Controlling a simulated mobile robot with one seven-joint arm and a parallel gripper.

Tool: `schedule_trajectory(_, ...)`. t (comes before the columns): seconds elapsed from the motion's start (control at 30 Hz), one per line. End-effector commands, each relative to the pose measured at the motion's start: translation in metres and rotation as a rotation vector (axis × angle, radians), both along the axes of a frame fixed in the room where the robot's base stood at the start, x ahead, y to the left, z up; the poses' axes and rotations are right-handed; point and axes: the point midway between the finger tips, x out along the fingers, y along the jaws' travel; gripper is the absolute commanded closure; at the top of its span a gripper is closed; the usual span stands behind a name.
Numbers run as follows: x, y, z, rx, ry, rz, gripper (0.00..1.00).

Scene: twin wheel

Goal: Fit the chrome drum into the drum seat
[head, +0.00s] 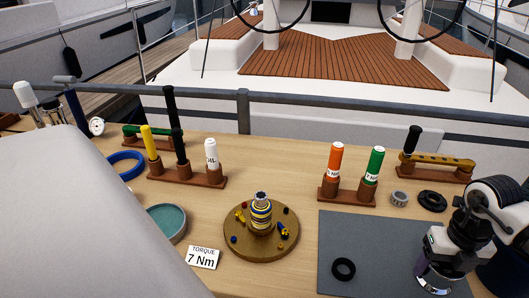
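The chrome drum (434,280) is a shiny cylinder at the lower right, over the grey mat. My gripper (440,262) is directly above it and hides its upper part. The fingers are too small and covered to show whether they are closed on the drum, and I cannot tell whether it rests on the mat. A round wooden base (240,247) at the middle front carries an upright post (261,212) with yellow, blue and white bands. This looks like the drum seat, but I cannot be sure. Nothing covers the post.
Small coloured parts lie around the post. A black ring (343,269) lies on the grey mat (350,235). Racks with upright tubes (335,162) (211,154) stand behind. A teal bowl (167,222) and a torque card (202,257) are left of the base. A grey surface covers the left front.

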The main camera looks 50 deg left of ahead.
Motion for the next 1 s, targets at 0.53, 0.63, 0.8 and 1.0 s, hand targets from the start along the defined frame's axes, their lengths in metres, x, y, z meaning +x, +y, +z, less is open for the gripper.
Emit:
schedule_trajectory(0.53,0.001,0.000,0.011,0.000,-0.004,0.000,0.83)
schedule_trajectory(0.63,0.001,0.000,0.018,-0.001,-0.004,0.000,0.83)
schedule_trajectory(0.8,0.001,0.000,0.030,0.000,-0.002,-0.001,0.83)
schedule_trajectory(1.0,0.001,0.000,0.041,0.000,-0.004,0.000,0.83)
